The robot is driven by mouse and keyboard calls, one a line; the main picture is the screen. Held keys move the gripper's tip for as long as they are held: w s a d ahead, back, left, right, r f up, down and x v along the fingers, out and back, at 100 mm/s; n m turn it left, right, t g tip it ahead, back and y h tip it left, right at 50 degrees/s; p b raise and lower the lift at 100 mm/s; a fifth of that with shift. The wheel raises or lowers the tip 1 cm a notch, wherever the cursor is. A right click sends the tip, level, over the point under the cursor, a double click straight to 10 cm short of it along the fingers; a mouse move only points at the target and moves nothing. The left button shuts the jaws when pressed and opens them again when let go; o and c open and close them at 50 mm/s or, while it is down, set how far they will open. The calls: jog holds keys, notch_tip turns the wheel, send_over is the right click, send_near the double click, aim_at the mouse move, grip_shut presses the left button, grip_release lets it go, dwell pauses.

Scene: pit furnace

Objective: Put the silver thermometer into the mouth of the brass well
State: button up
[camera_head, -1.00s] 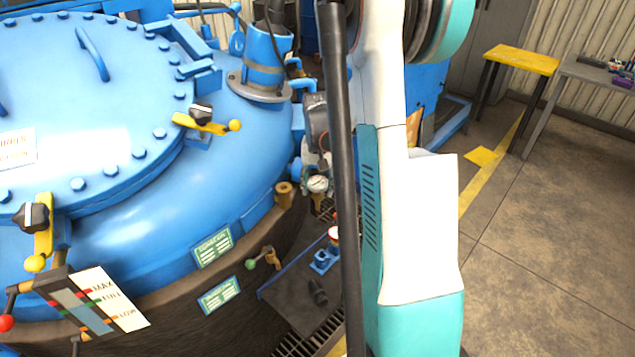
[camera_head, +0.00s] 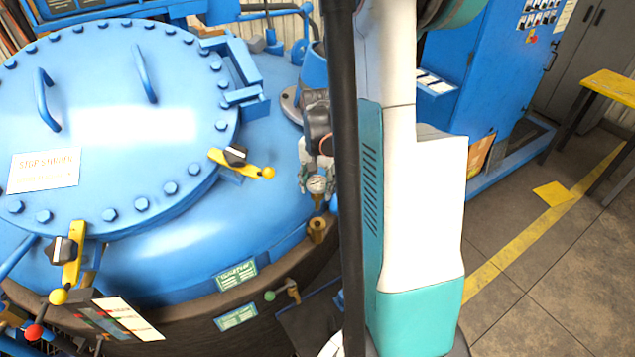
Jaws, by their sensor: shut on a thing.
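The brass well (camera_head: 317,229) is a short upright brass fitting on the lower right side of the blue furnace, with its mouth upward. The silver thermometer (camera_head: 317,185) has a round white dial with a silver rim, and a short brass-coloured part shows below the dial. My gripper (camera_head: 315,168) is shut on it, partly hidden by my own arm. In the picture the thermometer hangs just above the well, in line with it. The gap in depth between them cannot be told, and the thermometer's lower end is hard to make out.
The furnace lid (camera_head: 110,120) with bolts and handles fills the left. A yellow clamp lever (camera_head: 240,162) stands left of the well, and a small valve (camera_head: 285,291) sits below. A blue cabinet (camera_head: 490,90) stands behind.

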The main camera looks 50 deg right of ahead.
aim_at(318, 200)
jog(key=shift+f+b, duration=1.8)
jog(key=shift+f, duration=1.35)
jog(key=shift+f+b, duration=2.05)
jog(key=shift+f, duration=0.2)
jog(key=shift+f+b, duration=0.6)
jog(key=shift+f, duration=0.05)
jog(key=o, duration=1.1)
jog(key=shift+o, duration=0.2)
jog(key=shift+r, duration=0.1)
notch_tip(318, 200, up, 12)
jog(key=shift+d+f, duration=0.1)
jog(key=shift+w, duration=0.1)
